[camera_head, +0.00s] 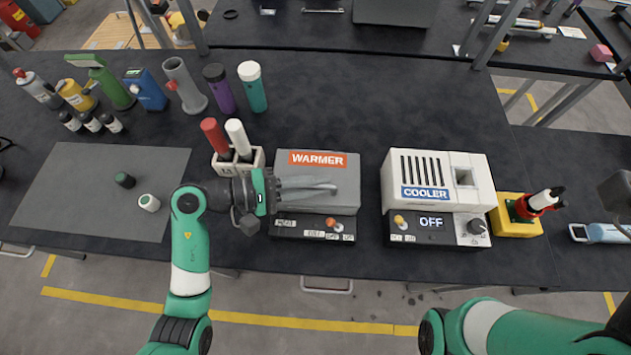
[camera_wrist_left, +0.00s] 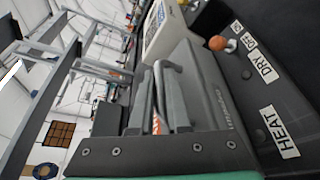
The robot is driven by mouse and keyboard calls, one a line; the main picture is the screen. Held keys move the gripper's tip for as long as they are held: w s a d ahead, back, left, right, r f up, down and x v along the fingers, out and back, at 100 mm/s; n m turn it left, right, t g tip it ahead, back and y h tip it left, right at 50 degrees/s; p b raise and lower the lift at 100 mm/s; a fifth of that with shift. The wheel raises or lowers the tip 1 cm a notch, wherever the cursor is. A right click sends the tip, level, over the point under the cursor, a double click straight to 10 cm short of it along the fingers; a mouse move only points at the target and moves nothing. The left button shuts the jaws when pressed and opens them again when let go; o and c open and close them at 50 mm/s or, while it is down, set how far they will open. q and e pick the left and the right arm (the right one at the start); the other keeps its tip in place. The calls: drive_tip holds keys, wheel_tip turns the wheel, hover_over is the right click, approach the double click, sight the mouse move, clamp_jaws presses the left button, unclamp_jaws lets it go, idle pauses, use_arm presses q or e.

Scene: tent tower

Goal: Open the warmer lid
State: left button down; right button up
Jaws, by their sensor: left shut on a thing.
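The warmer (camera_head: 340,204) is a grey box with an orange WARMER label on a black base, left of the table's middle. Its lid (camera_head: 345,170) looks closed in the head view. My left gripper (camera_head: 328,187) reaches in from the left over the lid. In the left wrist view, its fingers (camera_wrist_left: 160,112) are shut on the lid's grey bar handle (camera_wrist_left: 166,82), and the lid (camera_wrist_left: 210,100) lies just beyond. The fingers partly hide the handle.
The cooler (camera_head: 440,175), with its OFF panel, stands right of the warmer. A holder (camera_head: 228,164) with red and white tubes is close behind my left wrist. Orange switch (camera_head: 331,222) sits on the warmer's base. Several bottles stand back left. The table behind the warmer is clear.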

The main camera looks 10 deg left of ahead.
sight(317, 173)
use_arm(q)
drive_tip(key=shift+r, duration=0.2)
idle(0.4)
drive_tip(key=shift+w+r+n+p, duration=0.3)
drive_tip(key=shift+r+n+p, duration=0.3)
drive_tip(key=shift+p, duration=0.3)
drive_tip(key=shift+w+a+r+n+g+p, duration=0.1)
drive_tip(key=shift+w+r+n+g+p, duration=0.55)
drive_tip(key=shift+r+p, duration=0.25)
drive_tip(key=shift+w+a+r+n+g, duration=0.1)
drive_tip(key=shift+w+r+n+g, duration=0.15)
drive_tip(key=shift+w+r+n, duration=0.2)
drive_tip(key=shift+w+a+r+n+g+y, duration=0.15)
drive_tip(key=shift+w+r+n+g, duration=0.15)
drive_tip(key=shift+w+n, duration=0.15)
drive_tip(key=shift+w+d+r+n+g+y, duration=0.1)
drive_tip(key=shift+w+r+n+g+y, duration=0.05)
drive_tip(key=shift+w+r+n+g, duration=0.25)
drive_tip(key=shift+f, duration=0.1)
drive_tip(key=c, duration=1.2)
unclamp_jaws()
drive_tip(key=shift+a, duration=0.1)
drive_tip(key=shift+o, duration=0.2)
